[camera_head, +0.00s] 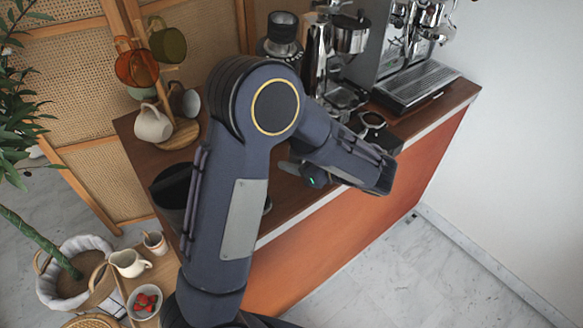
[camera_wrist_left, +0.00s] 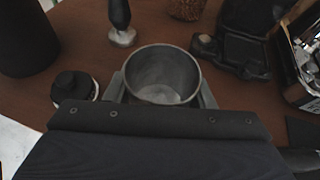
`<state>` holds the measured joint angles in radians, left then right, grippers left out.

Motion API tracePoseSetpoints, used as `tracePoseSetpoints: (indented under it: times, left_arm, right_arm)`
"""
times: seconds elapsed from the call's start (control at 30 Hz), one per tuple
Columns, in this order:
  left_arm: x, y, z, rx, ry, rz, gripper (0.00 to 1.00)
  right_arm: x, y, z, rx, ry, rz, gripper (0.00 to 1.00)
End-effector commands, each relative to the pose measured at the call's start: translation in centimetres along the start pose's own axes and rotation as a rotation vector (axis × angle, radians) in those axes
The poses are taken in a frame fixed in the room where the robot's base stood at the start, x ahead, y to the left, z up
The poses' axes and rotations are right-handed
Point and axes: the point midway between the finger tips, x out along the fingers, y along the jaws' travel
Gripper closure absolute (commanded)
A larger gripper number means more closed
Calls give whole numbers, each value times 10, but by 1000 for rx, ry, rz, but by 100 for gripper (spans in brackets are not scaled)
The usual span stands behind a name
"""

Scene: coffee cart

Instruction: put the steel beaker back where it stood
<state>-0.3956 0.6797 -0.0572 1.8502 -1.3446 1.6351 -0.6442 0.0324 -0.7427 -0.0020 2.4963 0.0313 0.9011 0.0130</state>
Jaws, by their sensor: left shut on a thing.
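The steel beaker (camera_wrist_left: 163,78) is a round, open grey metal cup. In the left wrist view it sits between the fingers of my left gripper (camera_wrist_left: 161,92), which is shut on it. I look down into the beaker, and it seems empty. It is over the brown wooden counter (camera_wrist_left: 95,52); I cannot tell whether its base touches the wood. In the head view my left arm reaches across the counter and hides the beaker. My right gripper is not in view.
In the wrist view a tamper (camera_wrist_left: 121,22) stands beyond the beaker, a small black-topped object (camera_wrist_left: 74,88) left of it, and a dark canister (camera_wrist_left: 22,38) farther left. In the head view an espresso machine (camera_head: 415,85) and a mug tree (camera_head: 180,128) stand on the counter.

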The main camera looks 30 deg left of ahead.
Motion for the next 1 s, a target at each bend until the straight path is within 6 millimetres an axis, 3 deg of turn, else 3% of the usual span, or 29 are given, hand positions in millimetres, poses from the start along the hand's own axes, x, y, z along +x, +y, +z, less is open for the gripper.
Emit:
tracePoseSetpoints:
  times: [0.33,0.5,0.93,0.97,1.0]
  left_arm:
    - [28,-3,-15,2,0,3,75]
    - [37,-3,-39,3,-1,0,75]
    - [39,-3,-47,-1,-1,-2,75]
    - [39,-3,-46,-1,0,-2,47]
    - [39,-3,-45,-1,0,-1,42]
  right_arm:
    - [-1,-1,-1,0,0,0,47]
    - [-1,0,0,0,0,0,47]
    - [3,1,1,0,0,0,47]
    - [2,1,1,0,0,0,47]
    - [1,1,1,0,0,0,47]
